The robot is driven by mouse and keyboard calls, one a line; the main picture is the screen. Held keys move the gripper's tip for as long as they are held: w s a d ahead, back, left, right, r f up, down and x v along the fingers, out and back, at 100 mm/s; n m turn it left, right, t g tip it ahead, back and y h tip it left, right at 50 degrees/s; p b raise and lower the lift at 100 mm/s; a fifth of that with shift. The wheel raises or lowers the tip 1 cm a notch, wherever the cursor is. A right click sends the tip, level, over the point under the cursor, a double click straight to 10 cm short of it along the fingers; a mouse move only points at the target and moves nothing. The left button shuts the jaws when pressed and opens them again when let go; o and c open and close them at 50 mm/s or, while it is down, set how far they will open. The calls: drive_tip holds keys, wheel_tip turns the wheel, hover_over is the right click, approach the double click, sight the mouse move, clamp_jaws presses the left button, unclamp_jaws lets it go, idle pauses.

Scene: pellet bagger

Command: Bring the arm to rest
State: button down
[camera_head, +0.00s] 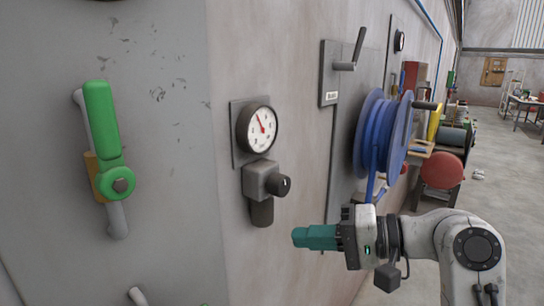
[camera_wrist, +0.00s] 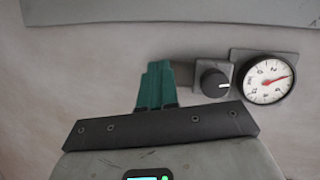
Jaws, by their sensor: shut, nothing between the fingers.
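My gripper (camera_head: 300,237) has teal fingers and is shut with nothing between them. In the head view it points left, at the lower middle, in front of the wall and below and to the right of a gauge's regulator. In the wrist view my gripper (camera_wrist: 160,66) shows its teal fingers together, just left of a black knob. My arm, white and grey, is bent and comes up from the lower right. No contact between the fingers and the wall fittings can be made out.
A round gauge (camera_head: 257,129) with a red needle sits above a black knob (camera_head: 284,185) on the wall. A green-handled valve (camera_head: 103,135) is at left. A lever plate (camera_head: 331,75) and blue hose reel (camera_head: 378,138) are behind. Open floor (camera_head: 503,190) lies at right.

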drive_tip(key=s+d+f+h, duration=0.2)
drive_tip(key=s+d+f, duration=0.1)
drive_tip(key=f, duration=0.6)
drive_tip(key=s+d+f+m+h, duration=0.1)
drive_tip(key=s+d+f+h, duration=0.2)
drive_tip(key=f, duration=0.6)
drive_tip(key=s+d+f+h, duration=0.2)
drive_tip(key=s+d+f, duration=0.15)
drive_tip(key=f, duration=0.45)
drive_tip(key=s+d+f+n+g+h, duration=0.1)
drive_tip(key=s+d+f, duration=0.3)
drive_tip(key=s, duration=0.4)
drive_tip(key=s+d+f+g+h, duration=0.1)
drive_tip(key=s+d+f+h, duration=0.2)
drive_tip(key=s, duration=0.5)
drive_tip(key=s+d+f+n+g+h, duration=0.1)
drive_tip(key=s+d+f+g+h, duration=0.1)
drive_tip(key=s, duration=0.6)
wheel_tip(320, 180, down, 4)
drive_tip(key=d+h, duration=0.1)
drive_tip(key=d, duration=0.1)
drive_tip(key=shift+s+d+r+n+h, duration=0.15)
drive_tip(key=shift+s+d+n+h, duration=0.15)
drive_tip(key=shift+d+h, duration=0.1)
